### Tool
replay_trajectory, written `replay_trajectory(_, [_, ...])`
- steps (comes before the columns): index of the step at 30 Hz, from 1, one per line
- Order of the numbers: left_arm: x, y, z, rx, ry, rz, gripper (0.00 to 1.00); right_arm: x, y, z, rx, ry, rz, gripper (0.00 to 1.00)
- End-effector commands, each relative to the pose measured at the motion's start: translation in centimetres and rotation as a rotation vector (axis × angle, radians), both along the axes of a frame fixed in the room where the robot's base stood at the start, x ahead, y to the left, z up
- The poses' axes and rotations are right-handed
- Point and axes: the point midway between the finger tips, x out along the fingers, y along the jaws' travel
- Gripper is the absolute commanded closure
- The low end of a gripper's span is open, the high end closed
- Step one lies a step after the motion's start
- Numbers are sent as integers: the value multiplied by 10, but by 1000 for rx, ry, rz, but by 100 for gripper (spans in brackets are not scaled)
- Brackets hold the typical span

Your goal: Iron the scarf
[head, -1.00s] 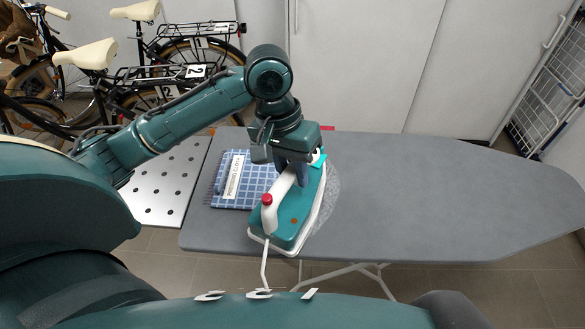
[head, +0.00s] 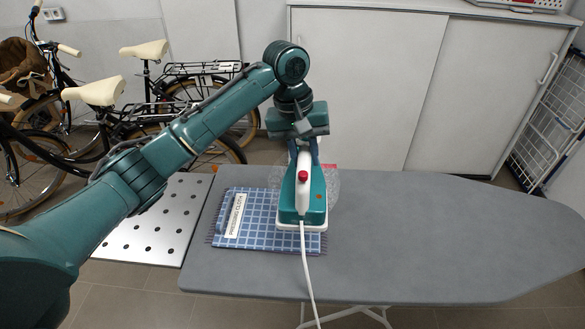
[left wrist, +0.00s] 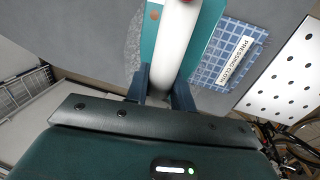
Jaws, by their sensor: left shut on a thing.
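A blue checked cloth (head: 262,225) with a white label reading "PRESSING CLOTH" lies on the ironing board (head: 430,235). Fringe shows at its left and right edges. I cannot tell whether this is the scarf or covers it. My left gripper (head: 304,158) is shut on the white handle of a teal iron (head: 314,205). The iron covers the cloth's back right part, and I cannot tell whether it presses on it. In the left wrist view, the gripper (left wrist: 162,92) holds the iron (left wrist: 150,40) beside the cloth (left wrist: 216,66). My right gripper is not in view.
A pale speckled patch (head: 334,188) shows beside the iron, with something red (head: 329,168) behind it. The cord (head: 307,265) hangs over the front edge. Bicycles (head: 95,120) stand left, a cabinet (head: 370,80) behind. The board's right side is clear.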

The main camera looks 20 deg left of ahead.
Motion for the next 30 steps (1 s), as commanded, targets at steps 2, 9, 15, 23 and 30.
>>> replay_trajectory(2, [4, -2, 4, -4, -8, 5, 100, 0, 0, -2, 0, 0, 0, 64])
replay_trajectory(9, [5, -2, -16, -3, -9, 8, 100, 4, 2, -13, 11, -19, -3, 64])
replay_trajectory(15, [5, -2, -34, -3, -10, 7, 100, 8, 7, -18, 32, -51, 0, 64])
replay_trajectory(23, [5, -2, -43, -4, -9, 7, 100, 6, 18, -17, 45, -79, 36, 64])
replay_trajectory(30, [5, -2, -43, -4, -9, 7, 100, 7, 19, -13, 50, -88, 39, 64])
